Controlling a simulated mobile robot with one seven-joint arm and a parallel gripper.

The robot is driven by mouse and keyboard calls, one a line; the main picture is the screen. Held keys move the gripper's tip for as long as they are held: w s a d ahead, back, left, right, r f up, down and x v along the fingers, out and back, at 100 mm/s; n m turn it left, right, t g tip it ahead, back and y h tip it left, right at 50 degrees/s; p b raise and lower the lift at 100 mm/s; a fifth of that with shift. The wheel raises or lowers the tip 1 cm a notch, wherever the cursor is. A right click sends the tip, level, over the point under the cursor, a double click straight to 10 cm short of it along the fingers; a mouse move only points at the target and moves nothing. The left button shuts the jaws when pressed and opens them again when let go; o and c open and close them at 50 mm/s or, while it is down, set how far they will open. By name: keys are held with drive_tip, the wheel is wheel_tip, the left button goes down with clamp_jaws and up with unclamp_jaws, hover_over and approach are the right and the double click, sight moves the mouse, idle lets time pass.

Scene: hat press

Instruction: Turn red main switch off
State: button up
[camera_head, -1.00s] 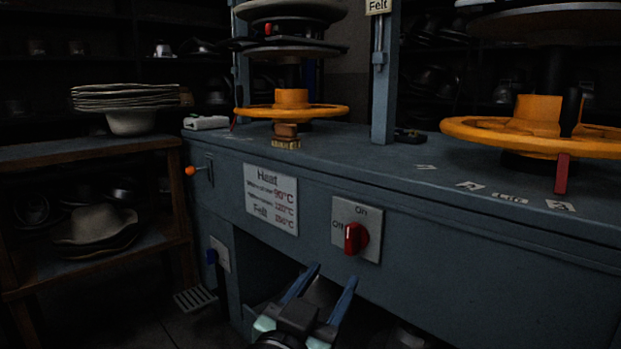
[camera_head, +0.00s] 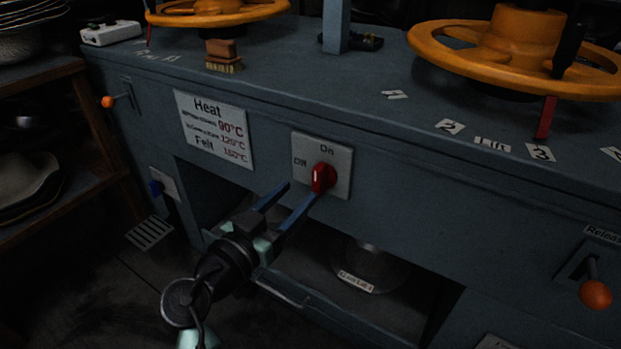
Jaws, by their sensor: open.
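The red main switch (camera_head: 323,177) is a red knob on a light plate (camera_head: 340,156) on the front of the grey press bench. The knob's pale mark looks upright, toward "On". My gripper (camera_head: 302,190) is open, with two long blue fingers pointing up and right toward the knob. The right finger's tip is just below the knob and overlaps it in the picture. The left finger ends to the lower left. I cannot tell whether a finger touches the knob.
A heat sign (camera_head: 213,129) is left of the switch. An orange-knobbed lever (camera_head: 595,294) marked "Release" is at the right. Orange wheels (camera_head: 450,50) and a brush (camera_head: 223,58) are on the bench top. An open recess lies below the switch.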

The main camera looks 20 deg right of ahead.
sight(315, 174)
drive_tip(key=b+x, duration=0.1)
drive_tip(key=x, duration=0.5)
drive_tip(key=shift+w+d, duration=0.25)
clamp_jaws()
